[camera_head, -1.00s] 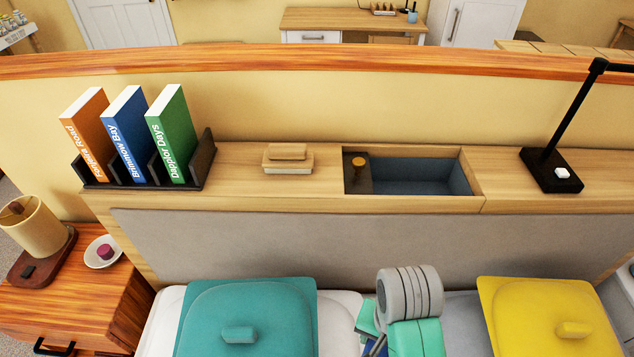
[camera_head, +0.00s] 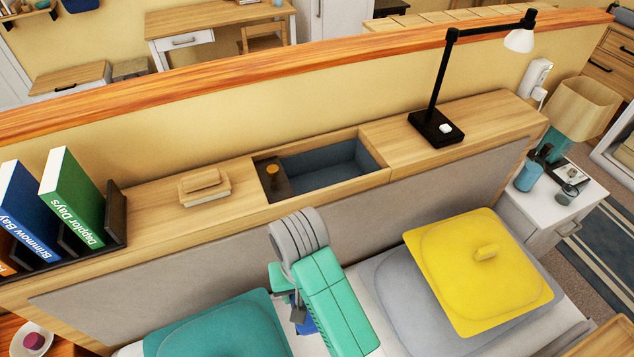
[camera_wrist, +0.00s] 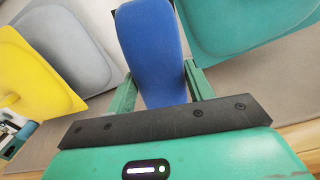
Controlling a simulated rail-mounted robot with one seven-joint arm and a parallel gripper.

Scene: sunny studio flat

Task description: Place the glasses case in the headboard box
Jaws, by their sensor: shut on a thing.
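A blue glasses case (camera_wrist: 150,45) is between the two green fingers of my gripper (camera_wrist: 158,82) in the wrist view, and the gripper is shut on it. In the head view my gripper (camera_head: 295,310) is over the bed, in front of the headboard; only a small bit of the blue case (camera_head: 307,326) shows beside my green arm. The headboard box (camera_head: 330,168) is an open, dark-lined recess in the wooden headboard top. Its sliding lid or divider with a round orange-brown knob (camera_head: 273,170) covers the left end.
A small stacked wooden box (camera_head: 204,188) and a book rack (camera_head: 115,215) stand left of the recess. A black lamp (camera_head: 437,125) stands to its right. Teal (camera_head: 220,330) and yellow (camera_head: 450,290) cushions lie below.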

